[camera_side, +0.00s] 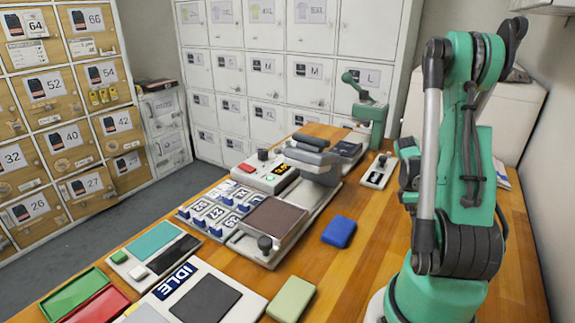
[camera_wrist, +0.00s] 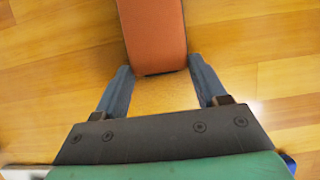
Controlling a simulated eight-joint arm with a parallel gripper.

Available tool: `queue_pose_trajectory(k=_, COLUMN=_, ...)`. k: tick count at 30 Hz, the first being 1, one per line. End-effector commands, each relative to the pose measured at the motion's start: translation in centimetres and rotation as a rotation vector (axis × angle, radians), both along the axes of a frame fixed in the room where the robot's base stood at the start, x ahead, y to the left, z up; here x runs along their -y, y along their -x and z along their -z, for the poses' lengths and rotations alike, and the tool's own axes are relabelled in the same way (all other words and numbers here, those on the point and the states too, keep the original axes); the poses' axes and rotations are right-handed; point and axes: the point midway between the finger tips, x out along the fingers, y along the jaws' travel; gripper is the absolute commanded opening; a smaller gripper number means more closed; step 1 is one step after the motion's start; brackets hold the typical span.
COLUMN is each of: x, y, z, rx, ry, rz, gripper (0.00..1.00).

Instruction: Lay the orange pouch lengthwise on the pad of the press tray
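The orange pouch (camera_wrist: 153,35) lies on the wooden table in the wrist view and runs out of the top edge. My gripper (camera_wrist: 160,66) is open, its two grey-blue fingers on either side of the pouch's near end. A gap shows beside each finger, and I cannot tell their height above the table. In the side view neither the pouch nor my gripper can be made out; my arm fills the right side. The press tray (camera_side: 238,246) holds a bare brown pad (camera_side: 273,217), with the grey press head (camera_side: 312,158) behind it.
A blue pouch (camera_side: 339,231) lies right of the tray, and a green pouch (camera_side: 291,299) lies nearer the front. Number tags (camera_side: 214,213) and a control box (camera_side: 262,172) stand left of the press. An IDLE board (camera_side: 240,299) is in front. Bare table shows around the blue pouch.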

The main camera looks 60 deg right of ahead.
Motion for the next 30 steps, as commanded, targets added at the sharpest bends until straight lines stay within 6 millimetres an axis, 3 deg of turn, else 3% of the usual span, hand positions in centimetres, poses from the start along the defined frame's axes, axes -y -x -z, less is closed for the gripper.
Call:
queue_pose_trajectory(k=1, x=0.0, y=0.0, z=0.0, rx=0.0, ry=0.0, rz=0.0, gripper=0.79)
queue_pose_trajectory(k=3, x=0.0, y=0.0, z=0.0, rx=0.0, ry=0.0, rz=0.0, gripper=0.96)
queue_pose_trajectory(k=16, x=0.0, y=-0.1, z=-0.6, rx=0.0, ry=0.0, rz=-0.001, gripper=0.96)
queue_pose_trajectory(k=30, x=0.0, y=-3.0, z=-7.6, rx=0.0, ry=0.0, rz=-0.002, gripper=0.96)
